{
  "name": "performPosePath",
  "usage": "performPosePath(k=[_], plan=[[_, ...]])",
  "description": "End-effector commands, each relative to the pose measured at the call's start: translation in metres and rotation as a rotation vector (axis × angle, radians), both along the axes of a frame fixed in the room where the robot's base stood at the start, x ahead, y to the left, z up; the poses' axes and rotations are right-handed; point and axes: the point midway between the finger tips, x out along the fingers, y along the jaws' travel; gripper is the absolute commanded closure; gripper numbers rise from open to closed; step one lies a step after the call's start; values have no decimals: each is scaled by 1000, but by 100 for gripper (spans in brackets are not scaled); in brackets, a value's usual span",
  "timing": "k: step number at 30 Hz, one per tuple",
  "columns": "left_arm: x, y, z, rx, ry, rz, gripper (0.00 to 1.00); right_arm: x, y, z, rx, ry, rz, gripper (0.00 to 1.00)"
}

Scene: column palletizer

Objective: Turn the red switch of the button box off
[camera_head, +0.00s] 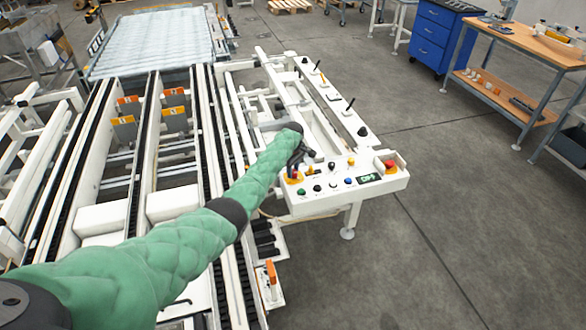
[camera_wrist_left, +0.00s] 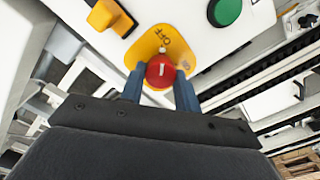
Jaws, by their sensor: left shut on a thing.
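The red switch (camera_wrist_left: 160,72) sits on a yellow plate (camera_wrist_left: 165,45) on the white button box (camera_head: 340,199). In the left wrist view the plate reads OFF above the switch, with a small, hard-to-read mark at its right. A white line on the red face points roughly up and down in that view. My left gripper (camera_wrist_left: 160,84) has one dark blue finger on each side of the switch and is shut on it. In the head view my left arm, in a green sleeve, reaches down to the box's left end, and the gripper (camera_head: 297,167) partly covers the switch.
A green button (camera_wrist_left: 228,12) and a yellow-and-black control (camera_wrist_left: 110,17) are close to the plate. A red knob (camera_head: 390,164) and a small display (camera_head: 369,178) are at the box's right.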

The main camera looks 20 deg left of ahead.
Motion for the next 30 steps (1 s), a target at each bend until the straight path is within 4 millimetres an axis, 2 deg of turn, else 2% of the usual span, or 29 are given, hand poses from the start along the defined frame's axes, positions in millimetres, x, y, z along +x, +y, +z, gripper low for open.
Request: performPosePath(k=[10,19,20,23,30], plan=[[1,1,1,1,-3,51,91,-8,-2,-1,-1,4,0,64],[1,1,2,1,-3,51,91,-7,-1,0,-1,3,-1,64],[1,1,2,1,-3,51,64,-6,-1,0,-1,3,-1,64],[1,1,2,1,-3,51,46,-6,-1,0,-1,3,-1,64],[0,0,1,1,-1,50,46,-6,-1,0,-1,3,-1,64]])
